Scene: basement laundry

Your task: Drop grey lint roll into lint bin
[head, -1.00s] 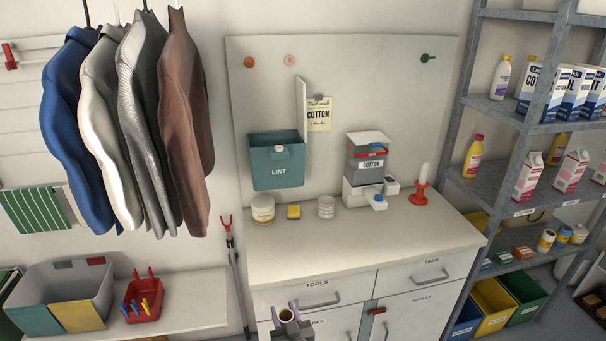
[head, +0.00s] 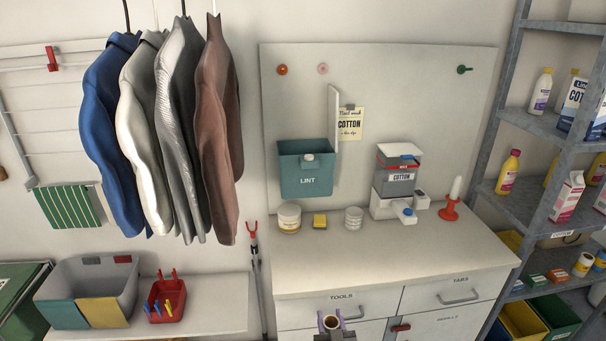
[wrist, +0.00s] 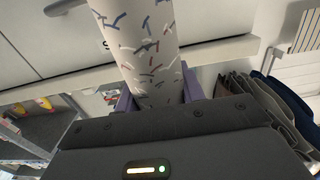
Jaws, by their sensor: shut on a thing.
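My gripper (head: 330,322) is at the bottom of the head view, in front of the cabinet drawers and below the counter top. It is shut on a roll (head: 331,323), whose brown core end shows there. In the wrist view the roll (wrist: 140,50) is pale grey-white with coloured fibre specks, held between the purple fingers. The teal lint bin (head: 304,178), marked LINT, hangs on the wall panel above the counter. A white flap stands upright at its right side and its top looks open. Its inside is mostly hidden.
Hanging clothes (head: 212,120) are left of the bin.

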